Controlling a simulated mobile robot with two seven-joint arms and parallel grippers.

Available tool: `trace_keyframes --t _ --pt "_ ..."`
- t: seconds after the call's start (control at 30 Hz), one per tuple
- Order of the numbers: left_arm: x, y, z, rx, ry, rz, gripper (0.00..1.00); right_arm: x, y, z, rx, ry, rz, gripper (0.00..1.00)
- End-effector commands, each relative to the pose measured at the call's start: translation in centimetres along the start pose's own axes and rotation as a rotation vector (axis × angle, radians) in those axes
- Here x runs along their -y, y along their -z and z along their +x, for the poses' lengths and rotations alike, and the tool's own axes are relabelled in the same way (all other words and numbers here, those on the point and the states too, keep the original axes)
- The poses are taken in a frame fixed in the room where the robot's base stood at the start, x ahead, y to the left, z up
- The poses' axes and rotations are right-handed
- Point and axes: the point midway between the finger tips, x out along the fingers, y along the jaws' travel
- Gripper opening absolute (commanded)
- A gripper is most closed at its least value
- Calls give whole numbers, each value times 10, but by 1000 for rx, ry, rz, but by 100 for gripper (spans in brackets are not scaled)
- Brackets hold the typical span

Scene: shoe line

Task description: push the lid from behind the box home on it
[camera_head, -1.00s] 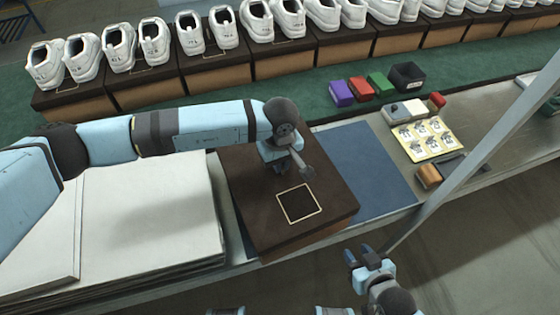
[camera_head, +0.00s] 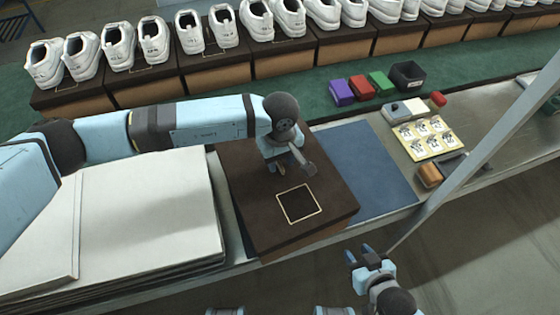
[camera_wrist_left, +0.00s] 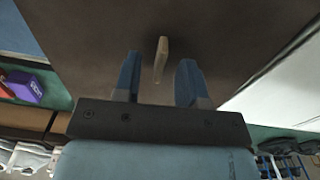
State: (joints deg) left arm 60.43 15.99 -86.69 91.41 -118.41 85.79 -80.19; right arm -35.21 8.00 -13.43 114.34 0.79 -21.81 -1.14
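The box (camera_head: 310,238) stands at the front of the bench, covered by a dark brown lid (camera_head: 327,190) with a tan square outline. The lid's far edge is partly hidden behind my left arm. My left gripper (camera_head: 277,168) is above the far part of the lid. In the left wrist view its two blue fingers (camera_wrist_left: 158,80) are apart, with the brown lid surface (camera_wrist_left: 235,45) beyond them. A narrow tan piece (camera_wrist_left: 161,58) shows between the fingers; I cannot tell whether they touch it. My right gripper (camera_head: 364,257) is open and empty, in front of the bench edge.
A stack of pale sheets (camera_head: 140,215) lies left of the box. A blue mat (camera_head: 375,165) lies right of it. Small coloured boxes (camera_head: 360,88) and a yellow card (camera_head: 428,138) are farther right. White shoes on boxes line the back. A metal post (camera_head: 480,150) crosses the right.

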Motion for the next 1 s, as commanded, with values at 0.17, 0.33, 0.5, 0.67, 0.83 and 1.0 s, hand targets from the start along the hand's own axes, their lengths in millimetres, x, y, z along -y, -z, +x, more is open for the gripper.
trace_keyframes --t 0.17,0.33,0.5,0.67,0.83,1.0 --pt "0 1 -37 -3 -4 1 38 0 -3 3 1 1 4 39" --pt "0 0 -77 -3 -3 2 38 1 -6 5 3 2 9 39" --pt "0 0 -107 -1 -2 2 38 1 -8 7 5 2 13 39" --pt "0 0 -122 -1 0 0 38 1 -8 8 7 2 16 39" --pt "0 0 -125 1 0 0 38 1 -8 8 8 2 16 39" --pt "0 0 -125 1 0 0 38 1 -6 8 5 2 16 39"
